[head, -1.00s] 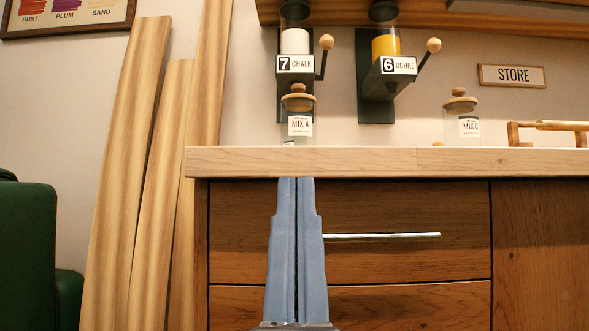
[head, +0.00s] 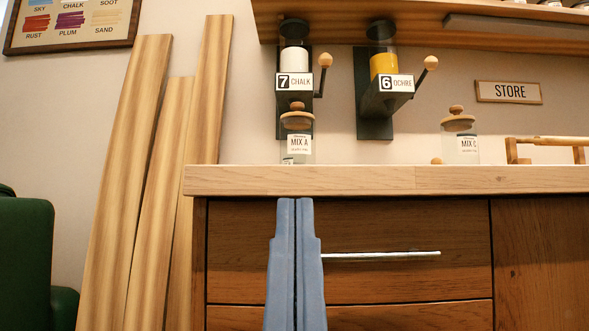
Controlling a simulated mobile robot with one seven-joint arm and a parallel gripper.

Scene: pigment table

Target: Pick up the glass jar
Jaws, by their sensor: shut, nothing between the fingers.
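A glass jar with a wooden lid and a MIX A label (head: 298,145) stands upright on the wooden counter (head: 400,180), below the chalk dispenser. A second glass jar, labelled MIX C (head: 462,143), stands on the counter further right. My gripper (head: 295,202) is in front of the drawer, below the counter's front edge and almost straight under the MIX A jar in the picture. Its two blue fingers point up and are shut with nothing held. The feet of both jars are partly hidden by the counter edge.
The chalk dispenser (head: 294,82) and ochre dispenser (head: 384,84) hang on the wall above the counter. A wooden rack (head: 545,141) stands at the right. Planks (head: 125,190) lean at the left beside a green chair (head: 25,260). The drawer handle (head: 385,255) sticks out.

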